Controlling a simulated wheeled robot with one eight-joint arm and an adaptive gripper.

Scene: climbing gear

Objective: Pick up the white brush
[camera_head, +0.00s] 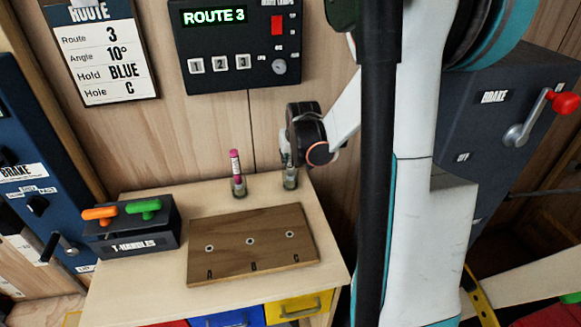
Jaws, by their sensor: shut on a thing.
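My gripper (288,158) points down over the right-hand small holder (290,181) at the back of the wooden table. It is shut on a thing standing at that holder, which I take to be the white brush. The brush is mostly hidden by the fingers, and I cannot tell whether its lower end is still inside the holder. A pink brush-like stick (235,164) stands upright in the left-hand holder (239,188), apart from my gripper.
A brown board (228,264) with holes A, B and C lies in front of the holders. A dark T-handles box (136,232) with orange and green handles stands at left. The wooden wall (215,130) is close behind. A grey brake box (487,130) is at right.

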